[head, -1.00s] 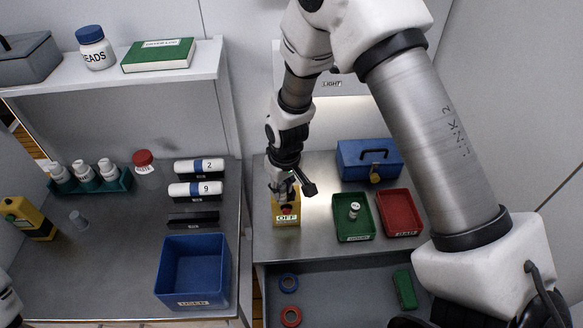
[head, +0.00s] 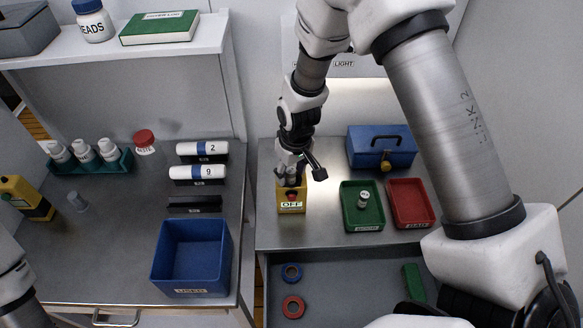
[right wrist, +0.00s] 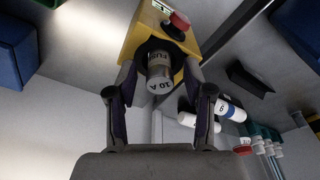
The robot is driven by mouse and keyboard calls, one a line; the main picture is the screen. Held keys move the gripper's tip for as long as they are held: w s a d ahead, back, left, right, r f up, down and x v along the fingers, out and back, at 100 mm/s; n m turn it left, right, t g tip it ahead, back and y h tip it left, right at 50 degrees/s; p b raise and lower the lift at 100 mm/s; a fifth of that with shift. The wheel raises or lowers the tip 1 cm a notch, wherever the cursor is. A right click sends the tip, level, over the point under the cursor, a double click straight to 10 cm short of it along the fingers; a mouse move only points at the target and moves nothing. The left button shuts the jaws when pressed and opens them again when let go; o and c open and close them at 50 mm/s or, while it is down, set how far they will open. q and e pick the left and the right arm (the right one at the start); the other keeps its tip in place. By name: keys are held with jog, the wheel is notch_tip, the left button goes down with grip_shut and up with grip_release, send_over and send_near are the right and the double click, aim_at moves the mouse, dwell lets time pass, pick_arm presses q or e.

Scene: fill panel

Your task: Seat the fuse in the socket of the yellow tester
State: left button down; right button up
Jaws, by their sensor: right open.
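The yellow tester (head: 291,208) stands on the right bench, with a red button and an "OFF" label on its front. In the right wrist view the tester (right wrist: 137,38) shows its dark round socket. My right gripper (right wrist: 159,92) is open, with one finger on each side of the fuse and gaps between. In the head view the right gripper (head: 291,176) is just above the tester and hides the fuse. My left gripper is out of view.
Right of the tester are a green tray (head: 349,222) with a small cylinder (head: 363,199) in it, a red tray (head: 410,216) and a blue toolbox (head: 372,160). Below is an open drawer (head: 340,285) with rings. A blue bin (head: 190,275) stands on the left bench.

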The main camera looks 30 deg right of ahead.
aim_at(294, 175)
jog(key=shift+r, duration=0.3)
notch_tip(294, 175, up, 11)
jog(key=s+b, duration=0.1)
jog(key=b, duration=0.2)
jog(key=shift+d, duration=0.15)
jog(key=shift+s, duration=0.15)
